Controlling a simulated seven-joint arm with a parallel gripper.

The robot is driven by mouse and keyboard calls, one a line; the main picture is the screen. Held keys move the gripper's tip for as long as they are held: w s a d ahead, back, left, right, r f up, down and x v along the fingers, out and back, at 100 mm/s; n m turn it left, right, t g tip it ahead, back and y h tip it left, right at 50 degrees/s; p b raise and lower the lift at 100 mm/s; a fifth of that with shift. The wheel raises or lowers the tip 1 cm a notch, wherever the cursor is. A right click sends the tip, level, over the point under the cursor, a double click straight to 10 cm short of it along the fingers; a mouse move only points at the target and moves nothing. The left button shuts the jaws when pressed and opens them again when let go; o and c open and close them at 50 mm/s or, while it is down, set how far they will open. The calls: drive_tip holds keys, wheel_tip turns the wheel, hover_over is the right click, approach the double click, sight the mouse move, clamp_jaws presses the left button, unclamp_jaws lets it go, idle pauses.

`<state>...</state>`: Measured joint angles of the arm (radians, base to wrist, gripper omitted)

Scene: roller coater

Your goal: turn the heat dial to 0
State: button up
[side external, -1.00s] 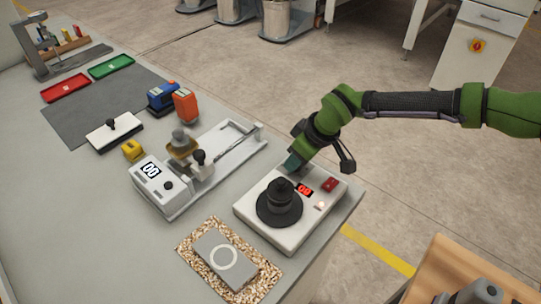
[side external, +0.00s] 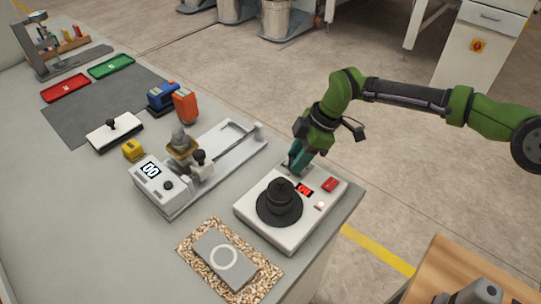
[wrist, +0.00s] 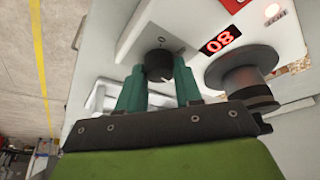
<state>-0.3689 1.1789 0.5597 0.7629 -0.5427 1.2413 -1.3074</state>
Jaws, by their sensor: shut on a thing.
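The heat dial (wrist: 158,65) is a small black knob on the top of a white box (side external: 254,212), near the box's far corner. In the wrist view my gripper's (wrist: 160,78) two teal fingers stand on either side of the dial and are shut on it. In the side view my gripper (side external: 291,164) reaches down to that corner and hides the dial. A red digital display (side external: 304,190) is on the box; in the wrist view (wrist: 220,41) it shows two digits, an 8 and a 0, at a slant.
A black stepped cylinder (side external: 280,203) stands on the box close to my gripper. A red switch (side external: 329,184) is beside the display. The roller coater (side external: 215,165) lies to the left. A grey block (side external: 212,251) rests on a speckled mat in front.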

drive_tip(key=shift+w+n+g, duration=0.1)
drive_tip(key=shift+n+g, duration=0.4)
drive_tip(key=shift+n, duration=1.2)
drive_tip(key=o, duration=1)
drive_tip(key=v, duration=0.7)
drive_tip(key=shift+w+r, duration=0.1)
drive_tip(key=shift+r, duration=0.2)
